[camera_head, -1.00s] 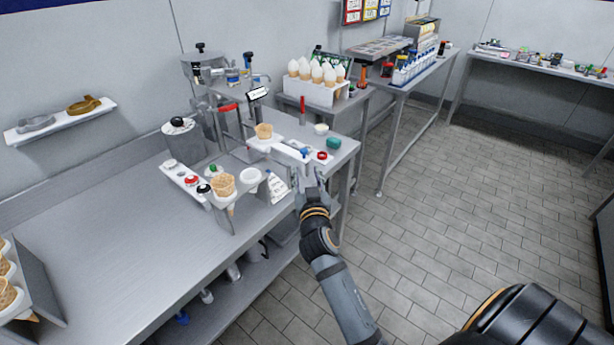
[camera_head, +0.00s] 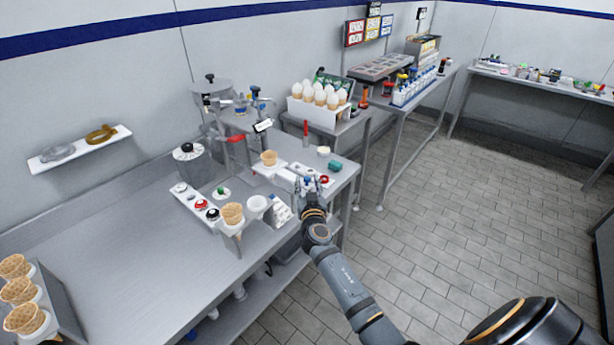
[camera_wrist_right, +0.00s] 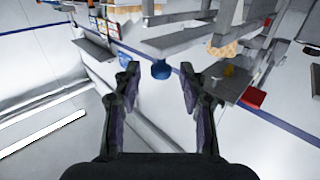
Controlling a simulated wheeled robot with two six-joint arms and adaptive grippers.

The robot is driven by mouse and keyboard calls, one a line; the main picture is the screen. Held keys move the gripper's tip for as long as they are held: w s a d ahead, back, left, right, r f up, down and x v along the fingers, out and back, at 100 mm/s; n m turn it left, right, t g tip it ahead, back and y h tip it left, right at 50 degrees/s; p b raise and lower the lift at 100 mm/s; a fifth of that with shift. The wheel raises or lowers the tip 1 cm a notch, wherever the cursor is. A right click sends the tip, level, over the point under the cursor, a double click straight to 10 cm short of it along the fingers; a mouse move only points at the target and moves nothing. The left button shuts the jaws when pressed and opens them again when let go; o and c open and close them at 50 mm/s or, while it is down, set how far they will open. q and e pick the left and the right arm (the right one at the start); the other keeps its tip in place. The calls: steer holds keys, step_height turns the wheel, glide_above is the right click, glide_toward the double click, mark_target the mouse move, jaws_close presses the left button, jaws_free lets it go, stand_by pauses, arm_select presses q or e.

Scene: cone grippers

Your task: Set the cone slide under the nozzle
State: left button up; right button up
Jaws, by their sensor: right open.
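The white cone slide (camera_head: 284,174) lies on the counter at the dispenser, with a wafer cone (camera_head: 268,158) standing in its holder. The cone also shows at the top of the right wrist view (camera_wrist_right: 225,48). A blue knob (camera_wrist_right: 161,69) appears between and beyond my right fingertips, apart from them. The dispenser (camera_head: 228,138) has a red handle; its nozzle is too small to make out in the head view. My right gripper (camera_head: 309,186) is open and empty at the front end of the slide. My left gripper is out of view.
White-topped cones (camera_head: 319,95) stand behind. The left counter (camera_head: 130,250) is mostly bare.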

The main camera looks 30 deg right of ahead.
steer(key=shift+x, duration=1.1)
steer(key=shift+c, duration=0.5)
jaws_close()
